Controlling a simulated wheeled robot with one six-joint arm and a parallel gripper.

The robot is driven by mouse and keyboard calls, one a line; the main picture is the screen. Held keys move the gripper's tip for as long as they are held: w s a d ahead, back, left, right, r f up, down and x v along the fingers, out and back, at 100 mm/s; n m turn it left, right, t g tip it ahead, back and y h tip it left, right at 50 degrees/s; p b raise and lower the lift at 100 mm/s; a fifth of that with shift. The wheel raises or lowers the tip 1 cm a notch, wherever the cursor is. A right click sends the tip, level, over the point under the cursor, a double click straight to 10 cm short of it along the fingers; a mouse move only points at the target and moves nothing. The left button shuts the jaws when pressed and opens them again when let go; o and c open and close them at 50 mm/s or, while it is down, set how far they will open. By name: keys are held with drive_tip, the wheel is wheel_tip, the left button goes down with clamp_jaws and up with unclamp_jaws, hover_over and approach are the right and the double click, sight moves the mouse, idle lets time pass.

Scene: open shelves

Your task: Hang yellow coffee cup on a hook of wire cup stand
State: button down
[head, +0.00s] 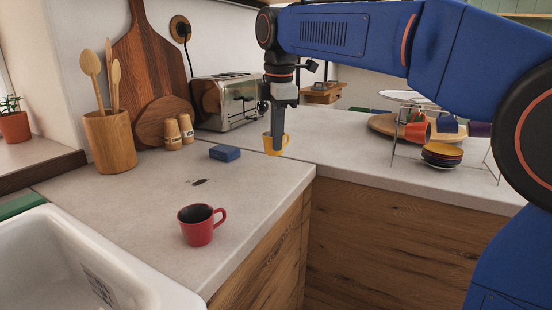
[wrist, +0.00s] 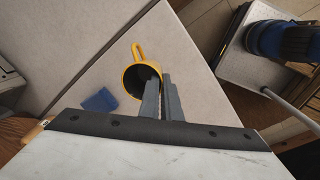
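The yellow coffee cup (head: 268,146) is upright on or just above the counter near its inner corner; I cannot tell if it touches. In the wrist view the cup (wrist: 129,81) opens toward the camera, with its handle toward the top. My gripper (head: 278,146) points down at it. In the wrist view the fingers (wrist: 161,82) are close together at the cup's right rim, one inside and one outside, shut on the wall.
A red mug (head: 197,228) stands on the front counter. A blue block (head: 225,153) lies left of the yellow cup. A toaster (head: 236,103) stands behind. Stacked bowls (head: 442,154) sit under the stand, beside a round wooden board (head: 381,125). The sink (head: 60,260) is front left.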

drive_tip(key=shift+f, duration=2.45)
drive_tip(key=c, duration=2)
unclamp_jaws()
drive_tip(key=shift+f, duration=0.15)
drive_tip(key=r, duration=0.5)
drive_tip(key=s+r, duration=0.1)
drive_tip(key=r, duration=0.5)
drive_tip(key=s+r, duration=0.1)
drive_tip(key=r, duration=0.5)
drive_tip(key=shift+s+d+r, duration=0.1)
drive_tip(key=shift+s+d, duration=0.05)
drive_tip(key=shift+d, duration=0.05)
drive_tip(key=shift+d, duration=0.1)
